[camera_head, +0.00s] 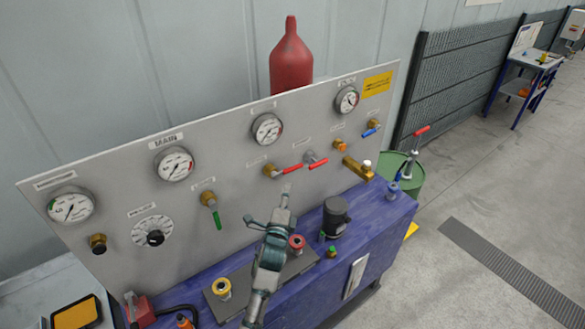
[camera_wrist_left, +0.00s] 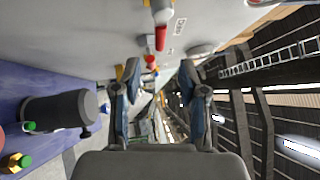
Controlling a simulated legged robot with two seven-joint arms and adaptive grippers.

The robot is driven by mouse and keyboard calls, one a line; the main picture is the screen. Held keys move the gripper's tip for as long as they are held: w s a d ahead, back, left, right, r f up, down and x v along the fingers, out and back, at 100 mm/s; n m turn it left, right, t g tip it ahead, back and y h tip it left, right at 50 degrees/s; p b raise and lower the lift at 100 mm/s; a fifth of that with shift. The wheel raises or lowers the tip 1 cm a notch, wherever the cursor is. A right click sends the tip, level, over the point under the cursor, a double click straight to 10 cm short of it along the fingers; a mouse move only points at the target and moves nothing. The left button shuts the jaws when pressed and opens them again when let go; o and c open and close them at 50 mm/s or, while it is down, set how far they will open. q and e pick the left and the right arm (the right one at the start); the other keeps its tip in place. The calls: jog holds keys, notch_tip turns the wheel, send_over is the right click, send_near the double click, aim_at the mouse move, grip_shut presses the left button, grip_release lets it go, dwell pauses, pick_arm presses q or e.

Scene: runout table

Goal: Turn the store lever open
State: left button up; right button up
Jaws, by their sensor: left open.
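A grey upright panel (camera_head: 120,195) carries several valve levers; its small labels are too blurred to tell which one is the store lever. One red lever (camera_head: 290,169) points right from a brass valve; a second red lever (camera_head: 318,163) is just right of it. A green lever (camera_head: 216,217) hangs down, and a blue lever (camera_head: 371,132) is at the upper right. My left gripper (camera_head: 284,196) is below the first red lever, in front of the panel. In the left wrist view its fingers (camera_wrist_left: 157,85) are apart and empty, with a red lever (camera_wrist_left: 161,36) above them.
Several round gauges, such as the MAIN gauge (camera_head: 175,164), sit on the panel. A dark cylinder (camera_head: 336,215) stands on the blue bench (camera_head: 385,225) right of my gripper. A red bottle (camera_head: 291,62) is behind the panel. A green drum (camera_head: 407,176) stands at the right.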

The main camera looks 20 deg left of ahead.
aim_at(292, 169)
pick_arm(q)
jog(key=w, duration=0.3)
jog(key=w+r, duration=0.1)
jog(key=w, duration=0.3)
jog(key=w+a+p, duration=0.1)
jog(key=w, duration=0.3)
jog(key=shift+r, duration=0.2)
jog(key=shift+a, duration=0.1)
grip_shut()
